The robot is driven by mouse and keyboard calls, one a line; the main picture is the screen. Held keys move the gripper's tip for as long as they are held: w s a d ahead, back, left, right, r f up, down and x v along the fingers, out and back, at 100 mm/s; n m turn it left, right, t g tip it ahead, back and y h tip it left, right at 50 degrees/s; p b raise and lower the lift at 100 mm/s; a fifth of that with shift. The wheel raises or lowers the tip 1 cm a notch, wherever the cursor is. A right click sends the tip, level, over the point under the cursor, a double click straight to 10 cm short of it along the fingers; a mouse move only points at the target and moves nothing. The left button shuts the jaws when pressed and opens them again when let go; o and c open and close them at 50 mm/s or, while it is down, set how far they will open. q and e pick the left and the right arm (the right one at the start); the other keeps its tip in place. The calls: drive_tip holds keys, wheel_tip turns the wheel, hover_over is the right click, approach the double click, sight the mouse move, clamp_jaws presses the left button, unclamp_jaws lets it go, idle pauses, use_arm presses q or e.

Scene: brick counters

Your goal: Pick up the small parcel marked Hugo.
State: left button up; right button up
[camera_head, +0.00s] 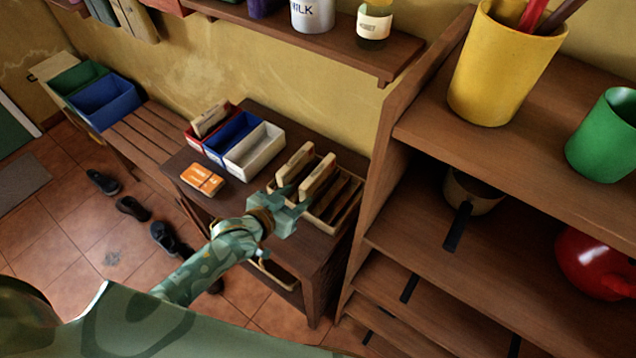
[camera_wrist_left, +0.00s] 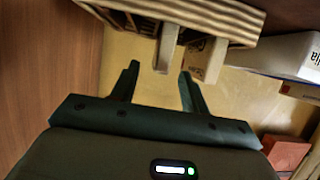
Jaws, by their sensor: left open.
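Two light tan parcels stand upright in a slotted wooden rack (camera_head: 345,210): a left one (camera_head: 296,163) and a right one (camera_head: 318,176). No name can be read on either, so I cannot tell which is marked Hugo. Another tan parcel (camera_head: 210,119) stands in the red bin (camera_head: 192,137). My left gripper (camera_head: 289,199) is at the near side of the rack, beside the parcels. In the left wrist view its fingers (camera_wrist_left: 160,82) are apart, with a parcel end (camera_wrist_left: 167,50) just beyond the gap and nothing held. My right gripper is not in view.
A blue bin (camera_head: 221,153) and a white bin (camera_head: 262,160) stand left of the rack. An orange packet (camera_head: 203,180) lies on the table. A tall shelf (camera_head: 385,195) closes off the right side. A wall shelf (camera_head: 330,38) hangs above.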

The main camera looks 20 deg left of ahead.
sight(310, 184)
use_arm(q)
drive_tip(key=shift+x, duration=1.05)
drive_tip(key=b+x, duration=0.2)
drive_tip(key=x, duration=0.2)
drive_tip(key=shift+w, duration=0.35)
drive_tip(key=shift+w+d+f, duration=0.1)
drive_tip(key=shift+w+f, duration=0.05)
drive_tip(key=shift+w, duration=0.3)
drive_tip(key=shift+s, duration=0.1)
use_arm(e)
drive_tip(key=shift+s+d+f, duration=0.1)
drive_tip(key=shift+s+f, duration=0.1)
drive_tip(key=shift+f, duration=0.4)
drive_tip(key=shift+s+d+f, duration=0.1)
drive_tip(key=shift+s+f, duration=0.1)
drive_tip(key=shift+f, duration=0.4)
use_arm(q)
clamp_jaws()
